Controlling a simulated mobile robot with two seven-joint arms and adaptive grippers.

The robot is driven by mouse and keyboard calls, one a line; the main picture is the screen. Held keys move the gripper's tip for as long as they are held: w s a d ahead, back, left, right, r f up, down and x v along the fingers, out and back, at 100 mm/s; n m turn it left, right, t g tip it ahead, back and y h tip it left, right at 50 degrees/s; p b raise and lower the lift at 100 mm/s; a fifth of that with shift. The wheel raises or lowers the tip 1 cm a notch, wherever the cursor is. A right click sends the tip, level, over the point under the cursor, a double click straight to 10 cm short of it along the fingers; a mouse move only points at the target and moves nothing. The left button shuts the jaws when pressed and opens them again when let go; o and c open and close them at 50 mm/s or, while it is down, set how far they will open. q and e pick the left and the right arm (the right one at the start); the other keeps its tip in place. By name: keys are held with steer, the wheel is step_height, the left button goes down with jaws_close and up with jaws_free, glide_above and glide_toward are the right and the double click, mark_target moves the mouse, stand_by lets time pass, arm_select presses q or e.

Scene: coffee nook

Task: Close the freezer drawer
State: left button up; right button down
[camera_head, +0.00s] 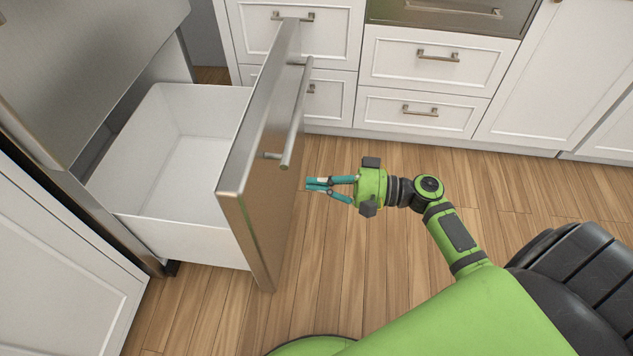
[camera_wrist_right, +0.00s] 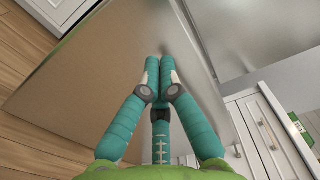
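The freezer drawer (camera_head: 258,190) is pulled far out of the steel fridge, with its white bin (camera_head: 195,165) exposed and empty. Its steel front carries a long vertical-looking bar handle (camera_head: 298,115). My right gripper (camera_head: 310,185) is beside the outer face of the drawer front, below the handle in the picture, pointing at the panel. In the right wrist view the panel (camera_wrist_right: 90,85) fills much of the picture, and the gripper's teal fingertips (camera_wrist_right: 160,62) are together with nothing between them. I cannot tell whether they touch the panel. My left gripper is not in view.
The steel fridge body (camera_head: 85,70) stands at the left, with a white cabinet (camera_head: 60,260) in front of it. White cabinet drawers (camera_head: 425,85) line the back. The wooden floor (camera_head: 360,270) around the gripper is clear.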

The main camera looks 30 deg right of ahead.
mark_target(254, 177)
steer(key=x, duration=1)
steer(key=shift+w+a+p, duration=0.1)
steer(key=shift+w+p, duration=0.05)
steer(key=shift+p, duration=0.15)
steer(key=shift+w+a, duration=0.1)
steer(key=shift+a, duration=0.05)
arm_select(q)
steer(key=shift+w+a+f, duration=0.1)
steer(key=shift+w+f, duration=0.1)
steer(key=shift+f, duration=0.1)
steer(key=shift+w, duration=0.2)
